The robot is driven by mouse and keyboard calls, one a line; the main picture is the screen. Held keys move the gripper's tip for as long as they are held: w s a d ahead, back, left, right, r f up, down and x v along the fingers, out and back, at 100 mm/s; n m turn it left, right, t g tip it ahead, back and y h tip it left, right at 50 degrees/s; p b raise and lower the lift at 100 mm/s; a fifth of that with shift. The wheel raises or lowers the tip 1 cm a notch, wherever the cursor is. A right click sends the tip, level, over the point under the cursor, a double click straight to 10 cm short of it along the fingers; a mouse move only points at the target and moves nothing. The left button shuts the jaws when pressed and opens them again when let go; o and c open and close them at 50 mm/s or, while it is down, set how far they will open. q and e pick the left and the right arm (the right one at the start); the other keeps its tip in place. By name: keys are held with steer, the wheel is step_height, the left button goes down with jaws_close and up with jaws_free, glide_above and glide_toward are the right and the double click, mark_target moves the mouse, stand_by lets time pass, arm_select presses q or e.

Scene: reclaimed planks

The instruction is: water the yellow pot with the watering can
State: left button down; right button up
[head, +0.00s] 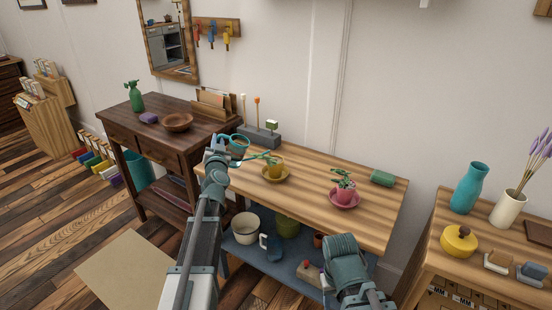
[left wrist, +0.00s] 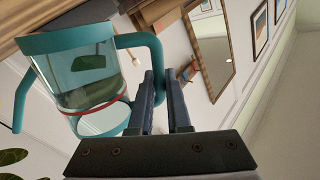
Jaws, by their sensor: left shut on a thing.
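The watering can (head: 239,142) is teal with a clear window and a red line, seen close in the left wrist view (left wrist: 88,85). My left gripper (head: 217,149) is shut on its handle, above the left part of the light wooden bench. The fingers (left wrist: 167,82) close around the handle in the left wrist view. The spout reaches right towards the yellow pot (head: 276,169), its end overlapping the pot's top in the head view. The pot stands on a yellow saucer (head: 267,178). I cannot tell whether water flows. My right gripper is not visible; only my right arm shows.
A pink pot (head: 344,196) with a plant stands on the bench (head: 313,201), with a green roll (head: 382,178) behind it. A grey block (head: 257,137) with upright tools stands at the back left. Several pots sit on the shelf below. A side table stands right.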

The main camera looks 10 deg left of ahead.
arm_select(q)
steer(key=shift+d+r, duration=0.25)
steer(key=shift+r, duration=0.05)
steer(key=shift+d+r+m+p, duration=0.25)
steer(key=shift+r+m+p, duration=0.05)
steer(key=shift+m+p, duration=0.1)
stand_by(0.5)
steer(key=a+f+n+b, duration=0.1)
steer(key=f, duration=0.1)
steer(key=a+f+n+b, duration=0.1)
steer(key=b, duration=0.1)
steer(key=a+f+n+b, duration=0.1)
steer(key=f, duration=0.1)
steer(key=shift+s+a+f, duration=0.25)
steer(key=shift+a+f, duration=0.1)
steer(key=shift+s+a+f+n+g, duration=0.15)
steer(key=shift+a+n+g, duration=0.3)
steer(key=shift+n, duration=0.55)
steer(key=shift+a+f, duration=0.1)
